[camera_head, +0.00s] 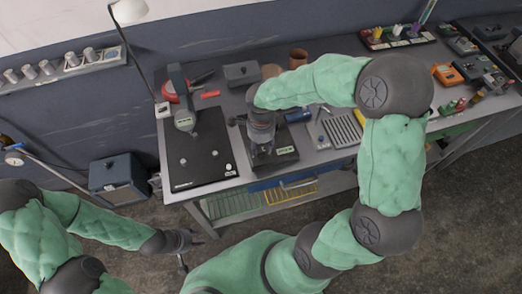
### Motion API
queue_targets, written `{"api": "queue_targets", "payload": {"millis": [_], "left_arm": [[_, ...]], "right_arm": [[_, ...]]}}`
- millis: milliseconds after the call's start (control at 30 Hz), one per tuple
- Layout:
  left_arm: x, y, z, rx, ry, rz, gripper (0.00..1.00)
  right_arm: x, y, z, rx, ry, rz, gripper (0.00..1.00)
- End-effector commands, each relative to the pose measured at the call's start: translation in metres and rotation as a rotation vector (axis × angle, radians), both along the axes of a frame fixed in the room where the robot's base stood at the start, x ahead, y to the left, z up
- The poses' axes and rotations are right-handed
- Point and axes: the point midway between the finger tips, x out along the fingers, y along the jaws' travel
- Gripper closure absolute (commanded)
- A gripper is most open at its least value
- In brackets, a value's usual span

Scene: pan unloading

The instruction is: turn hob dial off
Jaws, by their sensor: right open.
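A flat black hob-like plate (204,172) lies on the left part of the workbench. Two small light knobs, one at the left (183,161) and one at the right (214,153), stand on it; I cannot tell which is the hob dial. My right gripper (262,150) points down over a dark device with a lit display (287,151), right of the plate. It is open, and whether it touches the device cannot be told. My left gripper (189,252) is low in front of the bench, away from the plate, with its fingers spread and nothing between them.
A grey instrument with a display (184,119) stands at the plate's back edge. A slotted grey tray (342,131) lies to the right. A dark cabinet (117,180) stands left of the bench.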

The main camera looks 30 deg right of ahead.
Motion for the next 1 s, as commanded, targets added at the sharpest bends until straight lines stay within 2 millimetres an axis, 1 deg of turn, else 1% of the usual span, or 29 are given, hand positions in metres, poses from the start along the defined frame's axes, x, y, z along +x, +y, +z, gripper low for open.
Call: {"api": "queue_targets", "payload": {"millis": [33,100,233,400,633,667,700,767,800,1000], "left_arm": [[0.000,0.000,-0.002,0.000,0.000,0.000,0.60],[0.000,0.000,-0.004,0.000,0.000,0.000,0.60],[0.000,0.000,-0.005,0.000,0.000,0.000,0.60],[0.000,0.000,-0.006,0.000,0.000,0.000,0.60],[0.000,0.000,-0.006,0.000,0.000,0.000,0.60],[0.000,0.000,-0.006,0.000,0.000,0.000,0.60],[0.000,0.000,-0.006,0.000,0.000,0.000,0.60],[0.000,0.000,-0.006,0.000,0.000,0.000,0.60],[0.000,0.000,-0.006,0.000,0.000,0.000,0.60],[0.000,0.000,-0.006,0.000,0.000,0.000,0.60]], "right_arm": [[-0.001,0.000,-0.010,0.000,0.002,0.000,0.57],[0.000,-0.001,-0.018,0.000,0.001,0.000,0.57],[0.000,0.000,-0.030,0.000,0.001,0.001,0.57],[0.000,0.000,-0.035,0.001,-0.002,0.001,0.57],[0.000,0.000,-0.035,0.001,-0.002,0.001,0.57],[0.000,0.000,-0.035,0.001,-0.002,0.001,0.66],[0.000,0.000,-0.035,0.001,-0.001,0.001,0.77],[0.000,0.000,-0.035,0.001,-0.001,0.001,0.94],[0.000,0.000,-0.035,0.001,-0.001,0.001,1.00],[0.000,0.000,-0.035,0.001,-0.002,0.003,1.00]]}}
